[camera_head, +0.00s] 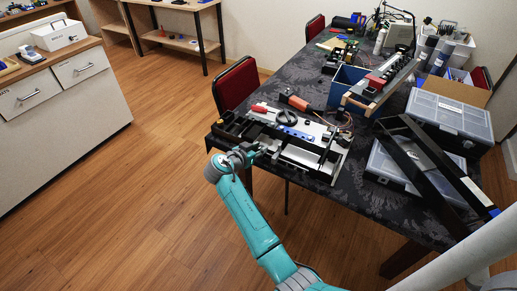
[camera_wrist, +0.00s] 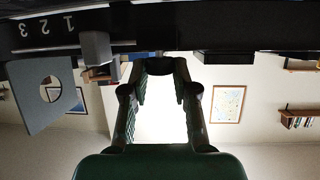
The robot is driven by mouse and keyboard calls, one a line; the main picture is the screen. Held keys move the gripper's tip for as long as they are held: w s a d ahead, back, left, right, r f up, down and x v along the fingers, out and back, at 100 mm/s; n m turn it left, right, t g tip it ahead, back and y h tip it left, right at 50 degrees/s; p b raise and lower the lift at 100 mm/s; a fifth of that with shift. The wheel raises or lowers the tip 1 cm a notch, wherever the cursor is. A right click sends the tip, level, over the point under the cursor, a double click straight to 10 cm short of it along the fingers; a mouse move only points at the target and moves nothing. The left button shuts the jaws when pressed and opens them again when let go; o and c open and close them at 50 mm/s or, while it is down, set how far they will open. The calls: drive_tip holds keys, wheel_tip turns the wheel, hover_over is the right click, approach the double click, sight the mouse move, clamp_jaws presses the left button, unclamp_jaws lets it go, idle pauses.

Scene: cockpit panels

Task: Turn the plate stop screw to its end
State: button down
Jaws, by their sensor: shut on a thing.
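In the head view my gripper (camera_head: 246,153) is at the near left edge of the black and silver panel device (camera_head: 322,152) on the table. In the wrist view, which appears upside down, my gripper's two dark fingers (camera_wrist: 160,72) close on a small dark part under the black rail, which I take for the plate stop screw (camera_wrist: 158,62). The fingertips hide most of it. To its left are a grey block (camera_wrist: 95,47) and a grey plate with a round hole (camera_wrist: 35,112). The numbers 1, 2, 3 (camera_wrist: 46,27) mark the rail. How far the screw is turned cannot be told.
The device lies on a table with a dark patterned cloth (camera_head: 292,75). A red chair (camera_head: 236,84) stands close behind it. A blue bin (camera_head: 345,88), grey cases (camera_head: 450,118) and black bars (camera_head: 420,150) are to the right. The floor at the left is clear.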

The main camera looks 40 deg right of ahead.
drive_tip(key=n+t+y, duration=0.1)
drive_tip(key=n+t, duration=0.1)
drive_tip(key=n+t+y, duration=0.1)
drive_tip(key=n+t, duration=0.1)
drive_tip(key=shift+s+d+t, duration=0.2)
drive_tip(key=shift+s+t, duration=0.2)
drive_tip(key=n+t+y, duration=0.1)
drive_tip(key=n+y, duration=0.1)
drive_tip(key=n+t+y, duration=0.1)
drive_tip(key=n+t, duration=0.1)
drive_tip(key=shift+s+d+n+y, duration=0.2)
drive_tip(key=shift+n+y, duration=0.1)
drive_tip(key=shift+y, duration=0.1)
drive_tip(key=n+y, duration=0.1)
drive_tip(key=y, duration=0.1)
drive_tip(key=n+t+y, duration=0.1)
drive_tip(key=n, duration=0.1)
drive_tip(key=n+t+y, duration=0.1)
drive_tip(key=n+y, duration=0.1)
drive_tip(key=shift+d+y, duration=0.3)
drive_tip(key=shift+d, duration=0.1)
drive_tip(key=shift+d+n+y, duration=0.1)
drive_tip(key=shift+n+y, duration=1.3)
drive_tip(key=shift+y, duration=0.2)
drive_tip(key=shift+f, duration=0.1)
drive_tip(key=c, duration=0.9)
unclamp_jaws()
